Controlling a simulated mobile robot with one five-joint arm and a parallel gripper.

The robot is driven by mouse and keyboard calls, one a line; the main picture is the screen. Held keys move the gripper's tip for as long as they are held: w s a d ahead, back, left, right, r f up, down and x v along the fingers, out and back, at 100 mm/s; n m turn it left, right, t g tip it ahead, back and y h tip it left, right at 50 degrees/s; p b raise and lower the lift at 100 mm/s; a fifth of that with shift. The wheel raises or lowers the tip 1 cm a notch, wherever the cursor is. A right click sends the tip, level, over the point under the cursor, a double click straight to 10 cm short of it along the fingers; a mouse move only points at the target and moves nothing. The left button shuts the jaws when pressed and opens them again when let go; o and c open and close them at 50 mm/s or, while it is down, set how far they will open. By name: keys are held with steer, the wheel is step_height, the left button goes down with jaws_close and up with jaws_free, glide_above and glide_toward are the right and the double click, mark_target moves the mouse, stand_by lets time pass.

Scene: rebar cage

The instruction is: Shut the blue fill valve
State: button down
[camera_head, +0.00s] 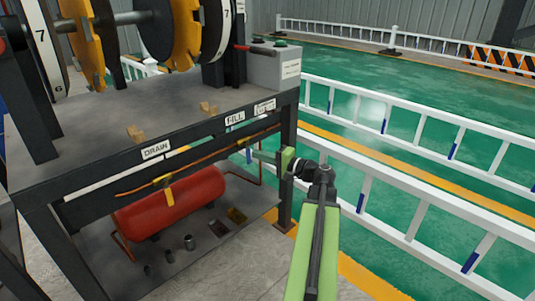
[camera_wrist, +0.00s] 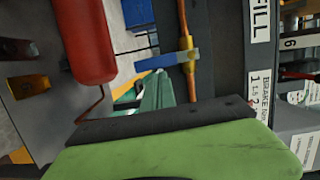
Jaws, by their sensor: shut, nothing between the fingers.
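The blue fill valve lever (camera_wrist: 165,60) sits on a copper pipe (camera_wrist: 187,35) in the wrist view, standing crosswise to the pipe. In the head view the blue lever (camera_head: 248,155) shows as a small strip hanging below the FILL label (camera_head: 235,118), partly hard to make out. My gripper (camera_head: 256,154) is shut and empty, reaching in under the bench edge from the right, close beside the lever.
A yellow valve lever (camera_head: 168,192) hangs from the same pipe under the DRAW label (camera_head: 156,150). A red tank (camera_head: 172,202) lies on the lower shelf with several small containers. The bench leg (camera_head: 288,190) stands near my gripper. White railings (camera_head: 400,190) run along the right.

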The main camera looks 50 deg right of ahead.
steer(key=shift+a, duration=0.1)
steer(key=shift+a+f, duration=0.2)
steer(key=shift+a, duration=0.5)
steer(key=shift+w, duration=0.1)
steer(key=d, duration=0.5)
steer(key=s+d, duration=0.1)
steer(key=s, duration=0.9)
steer(key=shift+s+d, duration=0.2)
steer(key=shift+d, duration=0.1)
